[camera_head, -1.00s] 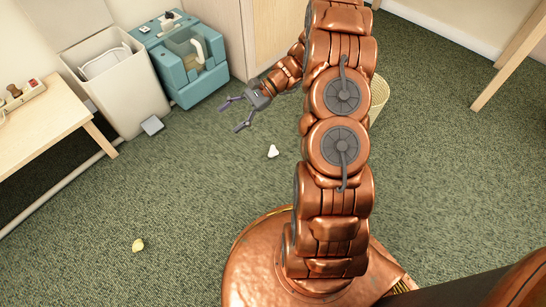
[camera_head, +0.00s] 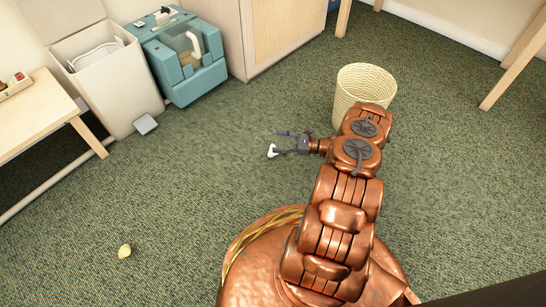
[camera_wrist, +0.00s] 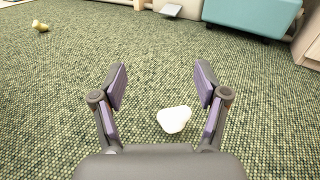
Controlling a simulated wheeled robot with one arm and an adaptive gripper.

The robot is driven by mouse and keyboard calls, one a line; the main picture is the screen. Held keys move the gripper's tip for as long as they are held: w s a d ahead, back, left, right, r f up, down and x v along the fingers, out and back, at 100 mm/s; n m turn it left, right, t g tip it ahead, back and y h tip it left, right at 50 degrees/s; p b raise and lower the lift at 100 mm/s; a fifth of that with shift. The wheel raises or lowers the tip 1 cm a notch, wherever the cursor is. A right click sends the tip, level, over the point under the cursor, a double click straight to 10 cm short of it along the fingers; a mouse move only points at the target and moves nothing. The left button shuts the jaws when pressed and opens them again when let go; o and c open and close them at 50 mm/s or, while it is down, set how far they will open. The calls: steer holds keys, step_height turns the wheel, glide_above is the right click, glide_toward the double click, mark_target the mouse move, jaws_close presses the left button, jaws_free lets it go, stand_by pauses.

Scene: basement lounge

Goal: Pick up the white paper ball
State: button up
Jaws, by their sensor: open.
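The white paper ball (camera_head: 272,151) lies on the green carpet, at the fingertips of my gripper (camera_head: 278,143) in the head view. In the wrist view the paper ball (camera_wrist: 174,119) shows between the two fingers, nearer the right finger. My gripper (camera_wrist: 160,86) is open and empty, its purple-padded fingers spread apart. I cannot tell whether a finger touches the ball.
A yellow crumpled thing (camera_head: 125,251) lies on the carpet at the lower left. A wicker basket (camera_head: 362,88) stands behind my arm. A teal machine (camera_head: 185,65), a white bin (camera_head: 112,90) and a wooden table (camera_head: 40,115) stand at the upper left. Open carpet lies between.

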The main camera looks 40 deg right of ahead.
steer(key=s+d+f+m, duration=0.1)
steer(key=f, duration=0.1)
steer(key=s+d+f+m+t+h+b, duration=0.1)
steer(key=f, duration=0.2)
steer(key=d+f+t+h, duration=0.1)
steer(key=f, duration=0.2)
steer(key=shift+s+d+f+m+b, duration=0.1)
steer(key=shift+s+d+m+b, duration=0.1)
steer(key=shift+s+m+b, duration=0.15)
steer(key=shift+x, duration=2.55)
steer(key=shift+d+b+x, duration=0.2)
steer(key=shift+b+x, duration=0.5)
steer(key=shift+x, duration=0.55)
steer(key=shift+w, duration=0.15)
steer(key=c, duration=0.8)
